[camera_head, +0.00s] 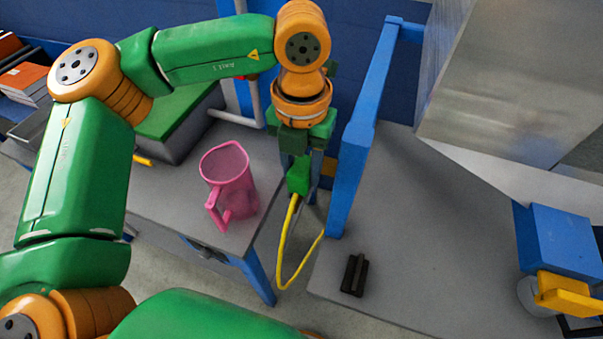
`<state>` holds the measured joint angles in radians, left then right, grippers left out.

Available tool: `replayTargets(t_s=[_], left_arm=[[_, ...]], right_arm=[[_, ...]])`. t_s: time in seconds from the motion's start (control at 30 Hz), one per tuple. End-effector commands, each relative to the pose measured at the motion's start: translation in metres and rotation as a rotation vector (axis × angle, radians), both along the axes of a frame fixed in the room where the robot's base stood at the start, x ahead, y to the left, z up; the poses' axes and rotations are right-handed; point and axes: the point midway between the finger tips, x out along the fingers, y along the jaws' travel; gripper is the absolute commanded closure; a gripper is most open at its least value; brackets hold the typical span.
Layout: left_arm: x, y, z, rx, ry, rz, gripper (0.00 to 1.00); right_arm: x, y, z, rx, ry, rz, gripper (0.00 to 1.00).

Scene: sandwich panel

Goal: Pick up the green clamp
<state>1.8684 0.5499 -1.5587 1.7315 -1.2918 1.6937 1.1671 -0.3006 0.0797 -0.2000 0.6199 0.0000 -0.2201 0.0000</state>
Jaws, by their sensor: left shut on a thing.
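The green clamp (299,176) hangs below my left gripper (301,168), in the upper middle of the head view. Its green body sits between the two fingers, which are shut on it. A thin yellow loop (284,245) hangs down from the clamp, in front of the gap between the two tables. My left arm comes in from the left, arches over the left table and points down at the wrist. The upper part of the clamp is partly hidden by the gripper. My right gripper is not in view.
A pink pitcher (229,180) stands on the left grey table (170,195), left of the clamp. A blue post (358,150) rises close on the right. A small black object (355,275) lies on the right table (440,230). A metal box (500,90) overhangs at upper right.

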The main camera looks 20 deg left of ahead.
Motion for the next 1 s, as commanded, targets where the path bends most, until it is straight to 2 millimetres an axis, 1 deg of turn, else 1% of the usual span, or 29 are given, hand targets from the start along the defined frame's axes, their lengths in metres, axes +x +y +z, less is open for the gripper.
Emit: replayTargets(t_s=[0.17, 0.27, 0.37, 0.43, 0.57, 0.6, 0.63, 0.7, 0.8, 0.9, 1.0], left_arm=[[0.000, 0.000, 0.000, 0.000, 0.000, 0.000, 1.00], [0.000, 0.000, 0.004, 0.000, -0.002, 0.000, 1.00], [0.001, -0.001, 0.017, -0.002, -0.005, 0.000, 1.00], [0.000, -0.004, 0.033, -0.002, -0.006, -0.002, 1.00], [-0.011, -0.033, 0.070, 0.000, -0.006, -0.006, 1.00], [-0.014, -0.043, 0.084, 0.001, -0.006, -0.005, 1.00], [-0.017, -0.050, 0.093, -0.001, -0.005, -0.004, 1.00], [-0.026, -0.073, 0.101, 0.002, -0.003, -0.006, 1.00], [-0.036, -0.099, 0.116, 0.002, -0.001, -0.005, 1.00], [-0.042, -0.117, 0.126, 0.002, 0.000, -0.003, 1.00], [-0.045, -0.128, 0.130, 0.001, -0.001, -0.001, 1.00]], right_arm=[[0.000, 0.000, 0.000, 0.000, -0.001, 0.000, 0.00], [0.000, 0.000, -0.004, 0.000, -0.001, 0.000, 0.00], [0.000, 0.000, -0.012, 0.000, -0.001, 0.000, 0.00], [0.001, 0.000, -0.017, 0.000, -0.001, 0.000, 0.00], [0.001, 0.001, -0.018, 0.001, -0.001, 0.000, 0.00], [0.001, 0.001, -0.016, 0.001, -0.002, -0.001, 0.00], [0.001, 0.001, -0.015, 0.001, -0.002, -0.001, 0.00], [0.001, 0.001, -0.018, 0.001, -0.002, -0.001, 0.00], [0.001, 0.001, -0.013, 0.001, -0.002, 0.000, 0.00], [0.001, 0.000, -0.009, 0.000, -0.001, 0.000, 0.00], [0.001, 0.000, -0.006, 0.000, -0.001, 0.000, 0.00]])
